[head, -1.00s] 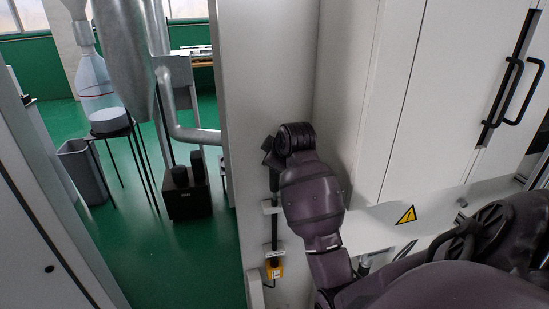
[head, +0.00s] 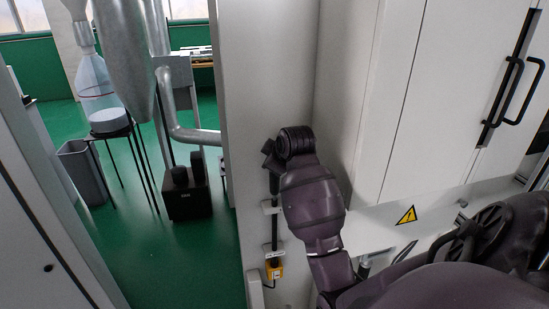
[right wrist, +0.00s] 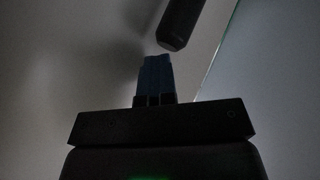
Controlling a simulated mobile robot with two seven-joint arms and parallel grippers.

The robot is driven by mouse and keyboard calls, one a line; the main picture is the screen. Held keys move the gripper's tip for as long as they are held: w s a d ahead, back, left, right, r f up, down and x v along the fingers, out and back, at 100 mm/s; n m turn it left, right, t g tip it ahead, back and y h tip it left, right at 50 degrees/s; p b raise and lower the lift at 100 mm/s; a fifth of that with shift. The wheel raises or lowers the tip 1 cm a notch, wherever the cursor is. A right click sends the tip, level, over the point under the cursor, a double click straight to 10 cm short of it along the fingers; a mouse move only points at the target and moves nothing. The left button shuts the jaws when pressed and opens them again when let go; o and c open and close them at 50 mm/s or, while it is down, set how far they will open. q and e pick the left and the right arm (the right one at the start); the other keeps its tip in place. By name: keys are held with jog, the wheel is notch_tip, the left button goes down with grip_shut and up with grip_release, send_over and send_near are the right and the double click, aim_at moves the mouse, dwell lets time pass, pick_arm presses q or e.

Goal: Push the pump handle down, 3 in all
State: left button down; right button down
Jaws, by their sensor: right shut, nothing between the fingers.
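My right arm comes in from the right in the head view and bends at a dark wrist joint beside the white cabinet wall. My right gripper shows in the right wrist view, its blue fingers (right wrist: 155,78) shut with nothing between them. A dark rounded rod end (right wrist: 181,27), likely the pump handle, is just beyond and slightly right of the fingertips; whether they touch I cannot tell. In the head view a dark upright rod (head: 275,232) runs down the wall to a small yellow box (head: 274,269). My arm partly hides this area. My left gripper is not in view.
White cabinet doors with black handles (head: 513,92) and a yellow warning triangle (head: 406,215) stand at right. Left of the wall are a grey bin (head: 83,172), a black box (head: 187,198), metal ducting and open green floor.

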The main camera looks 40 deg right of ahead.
jog(key=shift+f, duration=0.55)
dwell(0.4)
jog(key=shift+r+p, duration=0.8)
jog(key=shift+r, duration=2.25)
jog(key=shift+r, duration=2.5)
